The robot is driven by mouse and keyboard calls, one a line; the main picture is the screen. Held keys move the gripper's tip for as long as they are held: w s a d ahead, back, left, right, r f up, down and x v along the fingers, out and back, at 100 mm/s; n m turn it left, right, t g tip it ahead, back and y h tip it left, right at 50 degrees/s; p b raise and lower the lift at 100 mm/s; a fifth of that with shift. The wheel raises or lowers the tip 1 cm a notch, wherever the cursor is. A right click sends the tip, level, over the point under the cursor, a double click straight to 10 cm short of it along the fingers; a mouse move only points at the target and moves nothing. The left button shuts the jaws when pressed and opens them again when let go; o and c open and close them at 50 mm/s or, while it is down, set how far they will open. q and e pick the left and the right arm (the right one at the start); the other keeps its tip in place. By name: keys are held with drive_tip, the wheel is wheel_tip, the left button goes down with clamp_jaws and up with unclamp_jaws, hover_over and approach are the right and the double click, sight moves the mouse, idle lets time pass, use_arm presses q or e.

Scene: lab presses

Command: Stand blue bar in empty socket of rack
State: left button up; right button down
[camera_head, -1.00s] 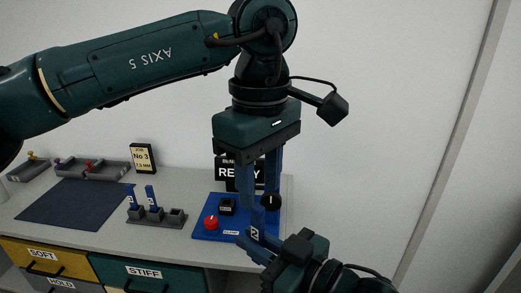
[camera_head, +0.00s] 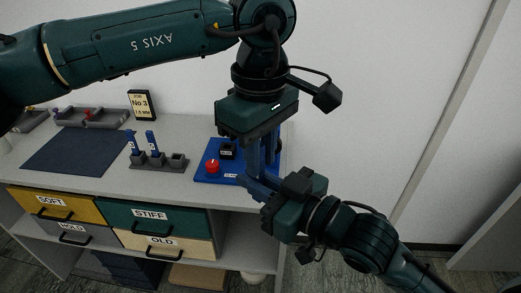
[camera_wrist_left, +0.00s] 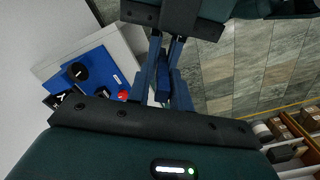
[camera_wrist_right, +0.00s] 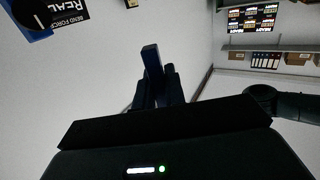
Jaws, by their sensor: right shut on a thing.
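The grey rack (camera_head: 172,166) stands on the bench in the head view. Its left and middle sockets hold upright blue bars, and its right socket (camera_head: 178,159) is empty. My right gripper (camera_head: 256,187) is shut on a blue bar (camera_wrist_right: 152,63), which sticks out past its fingertips in the right wrist view. My left gripper (camera_head: 262,168) points down from above, facing the right gripper. Its fingers are apart, on either side of the bar (camera_wrist_left: 163,82) in the left wrist view. The fingers hide much of the bar in the head view.
A blue panel (camera_head: 205,174) with a red knob (camera_head: 212,166) lies behind the grippers. A dark mat (camera_head: 75,150) covers the bench's left part; a No 3 sign (camera_head: 142,104) stands behind. Labelled drawers (camera_head: 150,217) lie below the bench top. Grey trays (camera_head: 92,117) stand at the back.

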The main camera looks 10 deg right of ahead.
use_arm(q)
clamp_jaws()
use_arm(e)
drive_tip(key=c, duration=1.4)
unclamp_jaws()
